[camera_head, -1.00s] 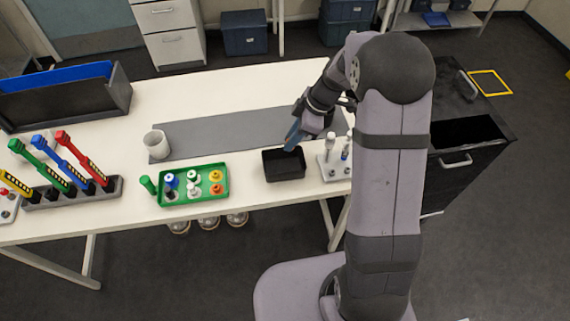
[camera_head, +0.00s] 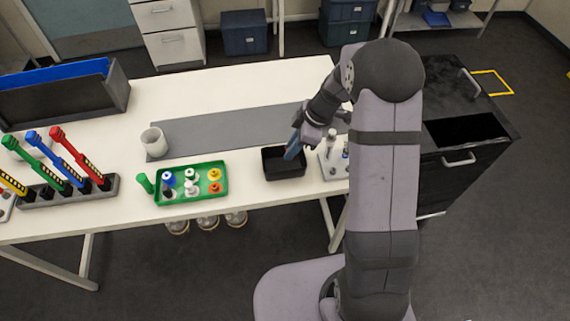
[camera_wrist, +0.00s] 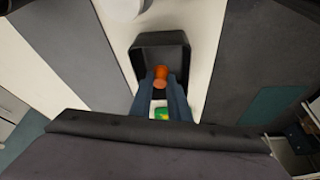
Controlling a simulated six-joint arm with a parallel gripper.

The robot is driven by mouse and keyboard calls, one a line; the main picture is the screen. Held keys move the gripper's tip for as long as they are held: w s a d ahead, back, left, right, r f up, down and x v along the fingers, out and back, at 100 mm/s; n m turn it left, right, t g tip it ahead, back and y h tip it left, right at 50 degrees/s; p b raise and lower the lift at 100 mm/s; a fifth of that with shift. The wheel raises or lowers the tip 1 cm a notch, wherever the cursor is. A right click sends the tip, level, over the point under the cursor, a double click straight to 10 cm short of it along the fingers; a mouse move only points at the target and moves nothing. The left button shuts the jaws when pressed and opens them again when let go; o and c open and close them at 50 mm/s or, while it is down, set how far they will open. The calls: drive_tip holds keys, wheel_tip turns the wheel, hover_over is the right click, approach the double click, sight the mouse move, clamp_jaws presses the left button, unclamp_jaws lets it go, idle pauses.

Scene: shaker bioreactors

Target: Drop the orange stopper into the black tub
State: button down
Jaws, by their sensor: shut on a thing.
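The black tub (camera_head: 284,171) stands on the white table, right of the green tray. It also shows in the wrist view (camera_wrist: 146,44). My gripper (camera_head: 290,153) points down at the tub, with its blue fingertips at or just inside the opening. In the wrist view my gripper (camera_wrist: 164,88) is shut on the orange stopper (camera_wrist: 161,76), which lies between the fingertips against the tub's dark inside. The stopper is hidden in the head view. How far it is above the tub's floor I cannot tell.
The green tray (camera_head: 161,199) holds several stoppers, including another orange one (camera_head: 214,187). A rack (camera_head: 333,168) with white-topped pieces stands close right of the tub. A white cup (camera_head: 154,142) stands on the grey mat (camera_head: 220,130). Coloured pipettes stand at the left.

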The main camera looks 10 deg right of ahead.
drive_tip(key=shift+f, duration=0.1)
drive_tip(key=c, duration=1.6)
unclamp_jaws()
drive_tip(key=b+v, duration=0.2)
drive_tip(key=v, duration=0.5)
drive_tip(key=shift+d, duration=0.1)
